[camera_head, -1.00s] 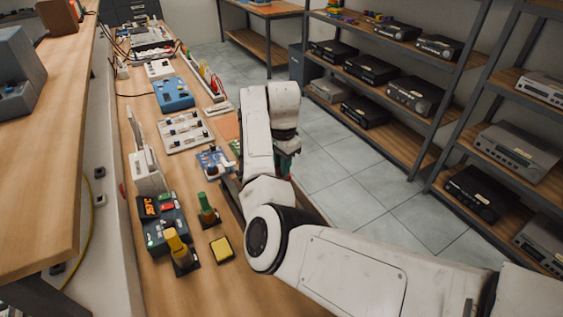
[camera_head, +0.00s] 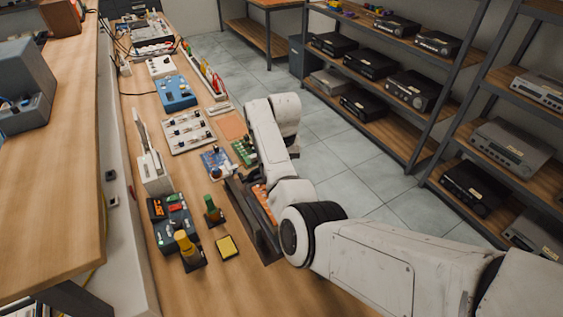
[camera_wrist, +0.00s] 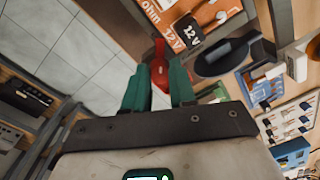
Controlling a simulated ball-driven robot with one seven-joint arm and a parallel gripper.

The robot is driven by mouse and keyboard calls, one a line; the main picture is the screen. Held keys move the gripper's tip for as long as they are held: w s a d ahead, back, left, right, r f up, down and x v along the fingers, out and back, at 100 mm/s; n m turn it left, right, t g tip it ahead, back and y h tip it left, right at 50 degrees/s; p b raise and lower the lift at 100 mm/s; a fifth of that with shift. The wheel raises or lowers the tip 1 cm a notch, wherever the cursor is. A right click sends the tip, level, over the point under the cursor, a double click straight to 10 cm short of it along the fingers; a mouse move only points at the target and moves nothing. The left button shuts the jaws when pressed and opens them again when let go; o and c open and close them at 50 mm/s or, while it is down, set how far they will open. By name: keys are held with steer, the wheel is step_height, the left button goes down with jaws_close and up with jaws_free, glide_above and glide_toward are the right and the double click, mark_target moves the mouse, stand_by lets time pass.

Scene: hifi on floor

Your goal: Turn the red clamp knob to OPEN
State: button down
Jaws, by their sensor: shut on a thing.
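The red clamp knob (camera_wrist: 159,70) is in the wrist view, between the green fingers of my gripper (camera_wrist: 158,82). The gripper is shut on it, one finger on each side. The knob sits at the edge of an orange panel (camera_wrist: 190,18) with white lettering, part of which reads 12 V. I cannot read an OPEN mark, nor tell the knob's turned position. In the head view the orange panel (camera_head: 263,198) shows in a dark frame beside my arm; the knob and gripper are hidden behind my arm there.
A green circuit board (camera_head: 243,153) and a blue board (camera_head: 216,160) lie beyond the panel. A yellow-topped pad (camera_head: 227,247), a green-handled tool (camera_head: 213,211) and a yellow-handled tool (camera_head: 187,247) stand to its left. Shelves with electronics (camera_head: 410,90) stand across the tiled floor.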

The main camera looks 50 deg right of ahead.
steer(key=n+p, duration=0.1)
steer(key=n, duration=0.2)
steer(key=shift+r+n, duration=0.15)
steer(key=shift+n, duration=0.15)
steer(key=shift+w+n+p, duration=0.1)
steer(key=shift+n+p, duration=0.3)
steer(key=shift+n, duration=1.5)
steer(key=c, duration=0.9)
jaws_free()
steer(key=r, duration=0.3)
steer(key=r+b, duration=0.1)
steer(key=r, duration=0.3)
steer(key=r+b, duration=0.1)
steer(key=r, duration=0.2)
steer(key=shift+d+r, duration=0.25)
steer(key=shift+r, duration=0.05)
